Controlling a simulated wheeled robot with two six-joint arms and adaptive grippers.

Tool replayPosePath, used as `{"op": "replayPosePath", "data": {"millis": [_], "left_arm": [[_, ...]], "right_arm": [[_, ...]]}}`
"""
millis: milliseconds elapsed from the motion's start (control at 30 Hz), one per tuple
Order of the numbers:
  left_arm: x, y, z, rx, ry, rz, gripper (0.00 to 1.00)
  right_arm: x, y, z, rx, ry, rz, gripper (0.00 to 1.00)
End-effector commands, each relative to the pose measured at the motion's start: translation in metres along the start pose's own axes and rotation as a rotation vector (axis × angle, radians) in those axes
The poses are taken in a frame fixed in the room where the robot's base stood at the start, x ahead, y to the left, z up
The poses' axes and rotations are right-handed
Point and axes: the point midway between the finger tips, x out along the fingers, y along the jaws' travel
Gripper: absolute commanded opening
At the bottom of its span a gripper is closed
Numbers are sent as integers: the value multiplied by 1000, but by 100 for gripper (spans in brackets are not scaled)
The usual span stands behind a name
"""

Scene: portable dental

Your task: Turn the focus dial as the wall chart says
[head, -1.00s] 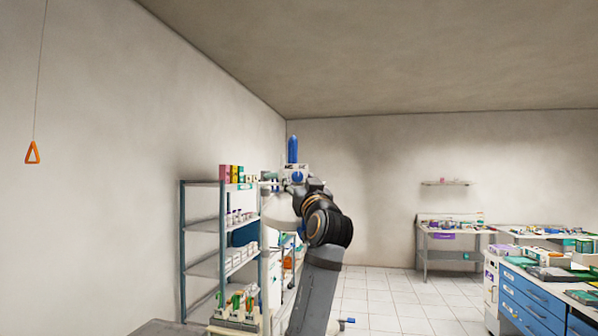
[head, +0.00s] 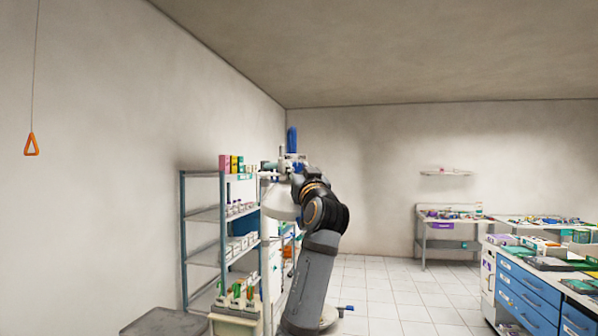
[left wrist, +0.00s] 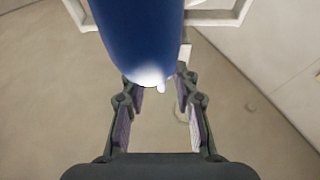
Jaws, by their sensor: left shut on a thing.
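My left gripper (head: 287,172) is raised at the middle of the head view, by the shelf's right side. An upright blue rounded part (head: 292,141) shows just above it. In the left wrist view, a large blue rounded part (left wrist: 140,35) with a white tip lies between and beyond the fingers of my left gripper (left wrist: 160,98), which is shut on it. I cannot tell whether this part is the focus dial. White frame pieces (left wrist: 215,17) flank it. No wall chart can be made out. My right gripper is not in view.
A shelf rack (head: 182,240) with boxes and bottles stands left of my arm. An orange pull handle (head: 31,145) hangs at far left. Blue drawers (head: 528,291) stand at right, a cluttered table (head: 447,243) behind. Tiled floor (head: 375,290) between is clear.

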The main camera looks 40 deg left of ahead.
Motion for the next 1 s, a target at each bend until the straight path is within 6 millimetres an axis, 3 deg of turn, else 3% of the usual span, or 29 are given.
{"op": "replayPosePath", "data": {"millis": [433,1000], "left_arm": [[0,-2,-1,252,2,104,0],[1,-4,-2,591,0,244,0]], "right_arm": [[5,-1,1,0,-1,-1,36],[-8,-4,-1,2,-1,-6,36]]}}
